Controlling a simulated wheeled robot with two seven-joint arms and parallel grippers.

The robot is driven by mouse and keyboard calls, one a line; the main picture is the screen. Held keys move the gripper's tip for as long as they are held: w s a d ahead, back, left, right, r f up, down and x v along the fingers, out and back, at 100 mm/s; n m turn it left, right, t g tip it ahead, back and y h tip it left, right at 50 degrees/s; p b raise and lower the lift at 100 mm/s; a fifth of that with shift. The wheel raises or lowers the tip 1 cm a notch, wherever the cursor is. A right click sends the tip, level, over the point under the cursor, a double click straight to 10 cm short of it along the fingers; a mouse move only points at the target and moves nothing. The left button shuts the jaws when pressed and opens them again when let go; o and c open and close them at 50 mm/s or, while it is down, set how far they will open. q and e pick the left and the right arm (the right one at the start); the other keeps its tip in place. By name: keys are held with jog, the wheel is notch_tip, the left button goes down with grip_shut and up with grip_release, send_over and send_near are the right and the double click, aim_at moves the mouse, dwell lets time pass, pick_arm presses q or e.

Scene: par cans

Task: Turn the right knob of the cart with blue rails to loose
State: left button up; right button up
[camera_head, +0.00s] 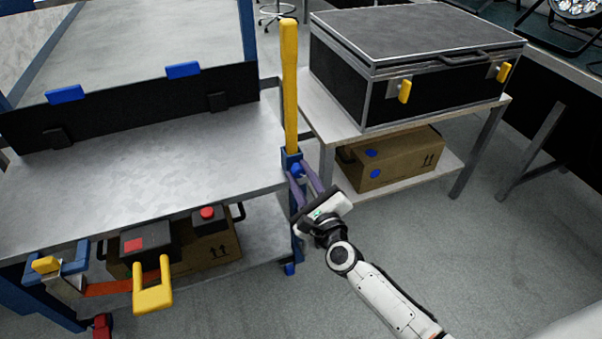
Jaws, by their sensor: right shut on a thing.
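The cart with blue rails (190,150) fills the left of the head view, with a bare grey metal top and blue corner posts. At its front right corner stands a yellow upright bar (289,85) in a blue socket. The right knob (296,169), small and blue, sits at that socket, mostly hidden by my fingers. My right gripper (300,172) reaches it from the lower right, with its purple fingers shut on the knob. The knob's turn angle cannot be read. My left gripper is not in view.
A black case (420,50) with yellow latches stands on a second table at the right, with a cardboard box (400,160) on its lower shelf. A yellow U-shaped handle (153,290) juts from the cart's front. Grey floor at the lower right is free.

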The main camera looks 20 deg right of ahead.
jog(key=n+p, duration=0.1)
jog(key=n, duration=0.4)
jog(key=shift+a+n, duration=0.1)
jog(key=shift+n, duration=0.2)
jog(key=shift+n+p, duration=0.35)
jog(key=shift+n, duration=0.55)
jog(key=n, duration=0.2)
jog(key=shift+n+p, duration=0.3)
jog(key=shift+p, duration=0.1)
jog(key=n+p, duration=0.1)
jog(key=n, duration=0.2)
jog(key=shift+f+n, duration=0.1)
jog(key=shift+n, duration=0.3)
jog(key=n+p, duration=0.1)
jog(key=n, duration=0.4)
jog(key=shift+f+p, duration=0.1)
jog(key=shift+p, duration=0.2)
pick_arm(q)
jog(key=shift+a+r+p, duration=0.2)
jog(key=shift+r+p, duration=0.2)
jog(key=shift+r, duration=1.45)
pick_arm(e)
jog(key=shift+f+n, duration=0.1)
jog(key=shift+n, duration=2.1)
jog(key=o, duration=1.1)
jog(key=shift+c, duration=0.2)
